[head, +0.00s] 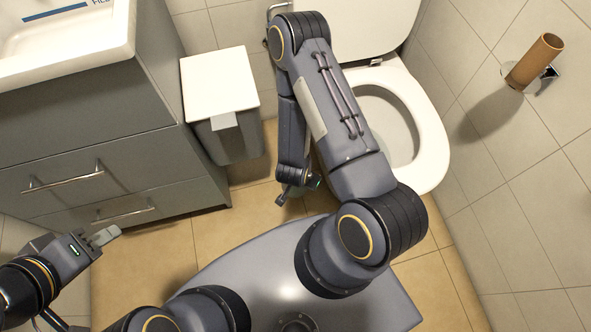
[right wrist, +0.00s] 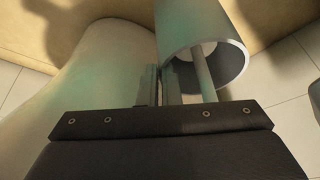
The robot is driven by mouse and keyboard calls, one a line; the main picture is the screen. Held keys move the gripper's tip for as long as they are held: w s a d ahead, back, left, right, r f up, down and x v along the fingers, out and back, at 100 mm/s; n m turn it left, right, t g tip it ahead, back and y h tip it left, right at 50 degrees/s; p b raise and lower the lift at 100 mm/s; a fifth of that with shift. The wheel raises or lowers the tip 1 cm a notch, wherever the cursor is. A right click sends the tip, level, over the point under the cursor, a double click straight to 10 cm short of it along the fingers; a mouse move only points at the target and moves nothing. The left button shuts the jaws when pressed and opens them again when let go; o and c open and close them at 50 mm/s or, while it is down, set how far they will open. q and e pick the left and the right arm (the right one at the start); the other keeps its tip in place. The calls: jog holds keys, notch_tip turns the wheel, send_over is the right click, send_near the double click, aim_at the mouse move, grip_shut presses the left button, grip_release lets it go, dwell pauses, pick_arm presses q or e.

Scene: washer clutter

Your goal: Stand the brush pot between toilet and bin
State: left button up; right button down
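The brush pot (right wrist: 182,22) is a pale greenish cylinder in the right wrist view, its round rim facing the camera. A thin rod, the brush handle (right wrist: 203,78), stands in its opening. My right gripper (right wrist: 157,85) has its fingers close together at the pot's near left wall and looks shut on it. In the head view my right gripper (head: 284,198) is low between the toilet (head: 432,150) and the bin (head: 240,145); the pot is hidden there. Whether the pot touches the floor cannot be told. My left gripper (head: 106,236) is away at the left, empty; its finger gap is unclear.
The grey vanity cabinet (head: 90,135) with the basin (head: 65,50) stands left of the white-lidded bin. A brown roll (head: 537,60) hangs on the right wall. The tiled floor (head: 150,260) is clear in front of the cabinet. My right arm covers part of the toilet.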

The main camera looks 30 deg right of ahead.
jog(key=w+d+f+b, duration=0.4)
jog(key=w+f+b, duration=0.2)
jog(key=w+f, duration=0.6)
jog(key=shift+w+f, duration=0.15)
jog(key=shift+w, duration=0.05)
jog(key=shift+d, duration=0.1)
jog(key=c, duration=1.6)
grip_release()
jog(key=shift+s, duration=0.1)
jog(key=shift+c, duration=0.2)
jog(key=p+v, duration=0.3)
jog(key=v, duration=0.4)
